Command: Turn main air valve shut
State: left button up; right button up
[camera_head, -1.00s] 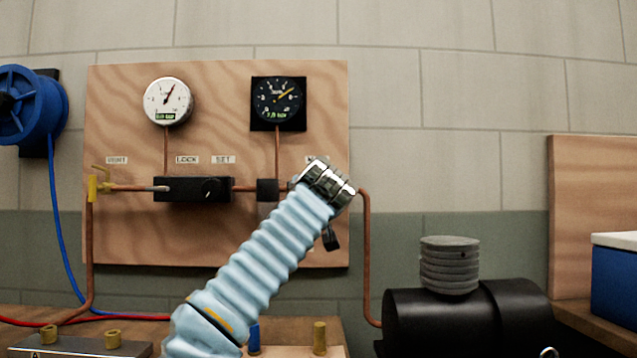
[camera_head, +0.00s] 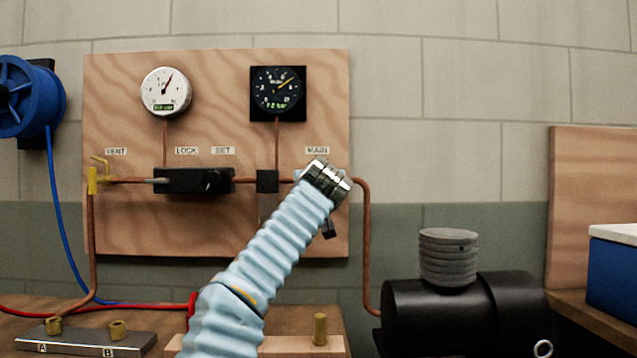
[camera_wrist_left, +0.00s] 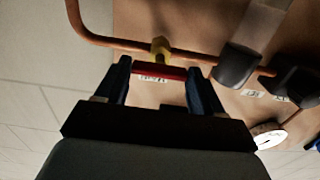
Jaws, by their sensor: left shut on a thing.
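The main air valve shows in the left wrist view as a brass body (camera_wrist_left: 160,47) on a copper pipe, with a red handle (camera_wrist_left: 158,72). The handle runs roughly along the pipe in that view. My left gripper (camera_wrist_left: 158,68) has its two dark fingers at the ends of the handle, shut on it. In the head view my sleeved left arm and metal wrist hide the valve and the fingers, just below the MAIN label (camera_head: 317,150). My right gripper is in neither view.
The plywood panel (camera_head: 120,225) carries a white gauge (camera_head: 166,92), a black gauge (camera_head: 277,92), a black regulator block (camera_head: 194,181) and a yellow vent valve (camera_head: 93,180). A black tank (camera_head: 435,310) stands at right, a blue hose reel (camera_head: 28,100) at left.

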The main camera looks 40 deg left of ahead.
pick_arm(q)
jog(key=shift+m, duration=0.4)
jog(key=shift+c, duration=0.3)
jog(key=m+p, duration=0.2)
jog(key=m, duration=1.5)
dwell(0.4)
jog(key=o, duration=1)
jog(key=shift+o, duration=0.2)
